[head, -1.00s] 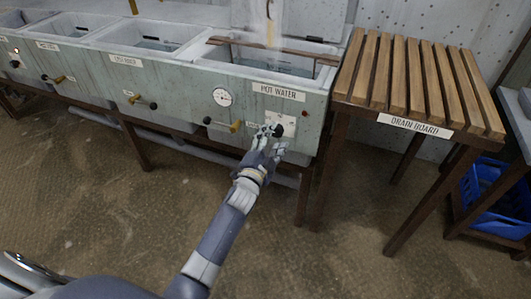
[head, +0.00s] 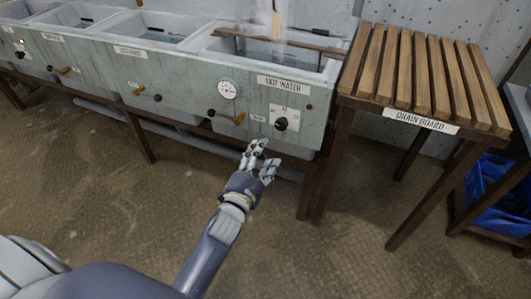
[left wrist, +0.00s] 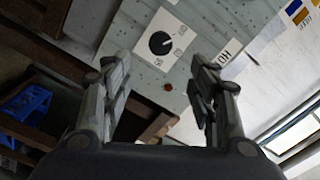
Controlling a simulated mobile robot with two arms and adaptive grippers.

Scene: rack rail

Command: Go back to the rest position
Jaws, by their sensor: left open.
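My left gripper (head: 262,163) is open and empty, below and in front of the hot water basin's panel, apart from the black knob (head: 281,124). In the left wrist view its two fingers (left wrist: 160,95) are spread, with nothing between them. The knob on its white plate also shows there (left wrist: 160,43), beyond the fingertips. My right gripper is in neither view.
A row of green-grey sinks (head: 170,75) runs along the wall, with a gauge (head: 228,90) and brass valves on its front. A slatted drain board (head: 425,75) stands at the right, with a blue crate (head: 490,190) beyond it. The floor (head: 120,200) in front is clear.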

